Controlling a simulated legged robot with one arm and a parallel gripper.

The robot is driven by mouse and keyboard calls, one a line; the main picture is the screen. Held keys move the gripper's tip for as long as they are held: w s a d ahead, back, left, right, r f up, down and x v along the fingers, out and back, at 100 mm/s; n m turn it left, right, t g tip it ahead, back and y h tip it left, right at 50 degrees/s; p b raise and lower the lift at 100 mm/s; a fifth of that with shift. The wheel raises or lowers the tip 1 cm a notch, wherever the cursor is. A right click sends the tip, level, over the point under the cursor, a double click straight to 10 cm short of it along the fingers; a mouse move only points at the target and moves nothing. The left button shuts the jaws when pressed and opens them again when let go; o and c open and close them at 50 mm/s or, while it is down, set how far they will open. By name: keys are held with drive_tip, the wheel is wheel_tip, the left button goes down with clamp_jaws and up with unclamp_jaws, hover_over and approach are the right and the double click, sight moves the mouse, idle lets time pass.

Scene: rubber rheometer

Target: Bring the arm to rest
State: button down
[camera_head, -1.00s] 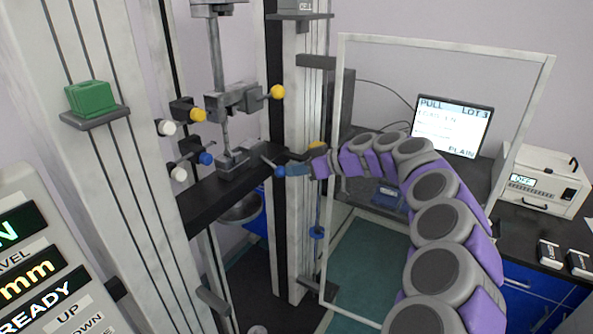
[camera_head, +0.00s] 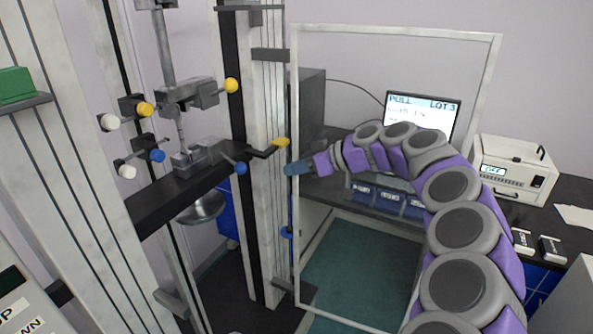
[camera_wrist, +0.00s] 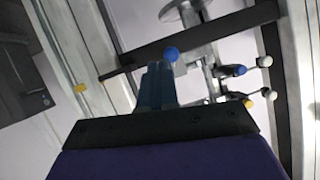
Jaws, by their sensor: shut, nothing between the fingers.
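My arm, made of several purple and grey links, reaches up from the bottom right and bends left in the head view. My gripper (camera_head: 292,168) is at its end, with blue-grey fingers shut and nothing between them. It is near the clear framed guard panel (camera_head: 395,32), right of the testing machine's column. In the wrist view the shut fingers (camera_wrist: 157,85) point up past the dark palm edge, with a blue ball knob (camera_wrist: 171,54) close to their tips in the picture. I cannot tell the gap in depth.
The testing machine's crosshead (camera_head: 180,194) carries a clamp and blue (camera_head: 239,168) and yellow (camera_head: 231,86) knobs. A monitor (camera_head: 422,115) and a white instrument box (camera_head: 513,168) stand on the black bench behind. The green floor mat (camera_head: 360,275) is clear where it shows.

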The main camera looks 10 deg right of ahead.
drive_tip(key=s+a+f+g+h, duration=0.15)
drive_tip(key=s+a, duration=0.25)
drive_tip(key=s, duration=0.4)
drive_tip(key=s+a+m+g+h, duration=0.15)
drive_tip(key=s+a, duration=0.25)
drive_tip(key=s, duration=0.4)
drive_tip(key=s+a+f+g+h, duration=0.1)
drive_tip(key=s+a+g, duration=0.15)
drive_tip(key=s, duration=0.65)
drive_tip(key=s+d+f+m+g+h, duration=0.1)
drive_tip(key=s+d+f+m+h, duration=0.2)
drive_tip(key=s, duration=0.8)
drive_tip(key=s+d+f+m+g+h, duration=0.1)
drive_tip(key=s+d+f+m+h, duration=0.3)
drive_tip(key=s+d+f, duration=0.4)
drive_tip(key=s+f+m, duration=0.1)
drive_tip(key=s+f, duration=0.1)
drive_tip(key=s, duration=0.1)
drive_tip(key=shift+s+d+f+g, duration=0.15)
drive_tip(key=shift+s+f+g, duration=0.1)
drive_tip(key=shift+g, duration=0.1)
drive_tip(key=shift+d, duration=0.25)
